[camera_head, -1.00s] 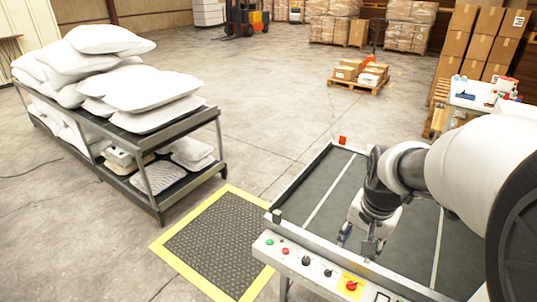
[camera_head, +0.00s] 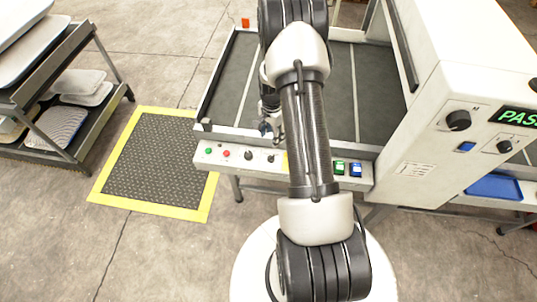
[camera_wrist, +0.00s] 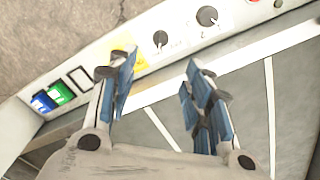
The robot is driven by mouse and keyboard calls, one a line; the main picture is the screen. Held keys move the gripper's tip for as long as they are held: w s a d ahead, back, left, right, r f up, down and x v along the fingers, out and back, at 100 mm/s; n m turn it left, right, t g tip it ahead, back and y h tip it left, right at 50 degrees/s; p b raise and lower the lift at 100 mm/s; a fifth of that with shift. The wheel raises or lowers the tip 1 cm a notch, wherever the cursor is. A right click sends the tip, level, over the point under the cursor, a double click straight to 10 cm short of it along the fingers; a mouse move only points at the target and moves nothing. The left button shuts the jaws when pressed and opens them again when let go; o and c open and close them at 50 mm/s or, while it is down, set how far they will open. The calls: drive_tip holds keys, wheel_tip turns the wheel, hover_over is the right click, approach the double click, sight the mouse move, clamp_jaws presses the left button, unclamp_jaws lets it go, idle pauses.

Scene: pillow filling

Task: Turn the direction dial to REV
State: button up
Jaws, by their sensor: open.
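The control panel (camera_head: 218,163) runs along the near edge of the dark conveyor. It carries a larger black knob (camera_head: 249,155) and a smaller black knob (camera_head: 271,158); their labels are too small to read, so I cannot tell which is the direction dial. In the wrist view the smaller knob (camera_wrist: 160,38) shows just beyond the gap between my fingers, and the larger knob (camera_wrist: 207,15) is up and to its right. My gripper (camera_wrist: 158,72) is open and empty, apart from both knobs in the picture. In the head view my arm partly hides it.
Green (camera_head: 208,151) and red (camera_head: 227,153) buttons sit left of the knobs. A yellow plate (camera_wrist: 130,62) and green and blue switches (camera_wrist: 52,97) lie on the other side. A white cabinet (camera_head: 440,75) with more knobs stands at right. A yellow-edged mat (camera_head: 155,155) lies left.

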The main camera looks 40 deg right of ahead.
sight(271, 157)
wheel_tip(271, 157, down, 14)
drive_tip(key=b, duration=0.2)
drive_tip(key=shift+f+b, duration=0.15)
drive_tip(key=shift+b, duration=0.2)
drive_tip(key=shift+c, duration=0.5)
clamp_jaws()
